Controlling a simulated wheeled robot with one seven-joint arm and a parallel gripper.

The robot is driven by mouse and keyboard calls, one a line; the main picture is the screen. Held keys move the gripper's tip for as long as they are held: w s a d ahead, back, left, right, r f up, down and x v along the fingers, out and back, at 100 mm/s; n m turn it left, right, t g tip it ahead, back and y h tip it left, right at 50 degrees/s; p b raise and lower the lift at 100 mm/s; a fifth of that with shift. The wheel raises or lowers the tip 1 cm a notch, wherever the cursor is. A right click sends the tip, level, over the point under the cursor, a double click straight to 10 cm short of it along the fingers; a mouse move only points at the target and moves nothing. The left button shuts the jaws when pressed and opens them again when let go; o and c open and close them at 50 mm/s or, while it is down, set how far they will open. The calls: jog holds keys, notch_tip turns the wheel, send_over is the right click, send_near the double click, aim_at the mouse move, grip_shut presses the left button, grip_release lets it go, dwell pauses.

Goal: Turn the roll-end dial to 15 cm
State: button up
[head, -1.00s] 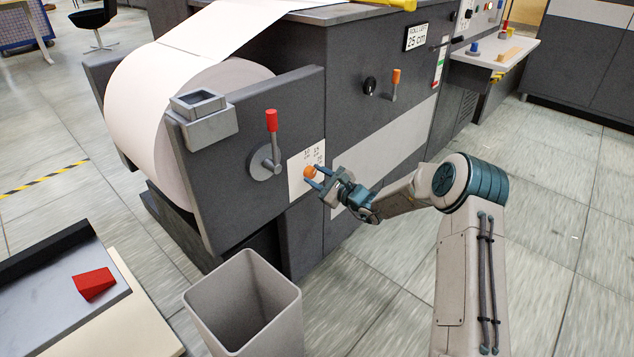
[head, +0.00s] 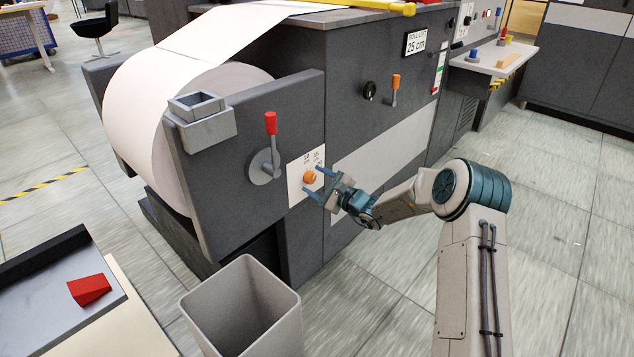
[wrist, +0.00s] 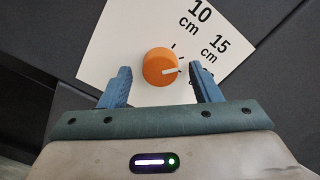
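The orange roll-end dial (head: 309,177) sits on a white label plate (head: 296,193) at the end of the dark machine. In the wrist view, the dial (wrist: 161,66) has a white pointer aimed right, a little below the tick beside "15 cm". The "10 cm" mark is higher up; any mark behind the right finger is hidden. My gripper (head: 314,180) is open in front of the dial. In the wrist view, the fingers of my gripper (wrist: 160,82) stand left and right of the dial, with a gap on both sides.
A red-knobbed lever (head: 271,140) is left of the dial. A grey bin (head: 245,310) stands below. A red wedge (head: 90,290) lies on a tray at left.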

jog(key=p+v, duration=0.3)
jog(key=v, duration=1)
jog(key=shift+s+d, duration=0.25)
jog(key=shift+d, duration=0.05)
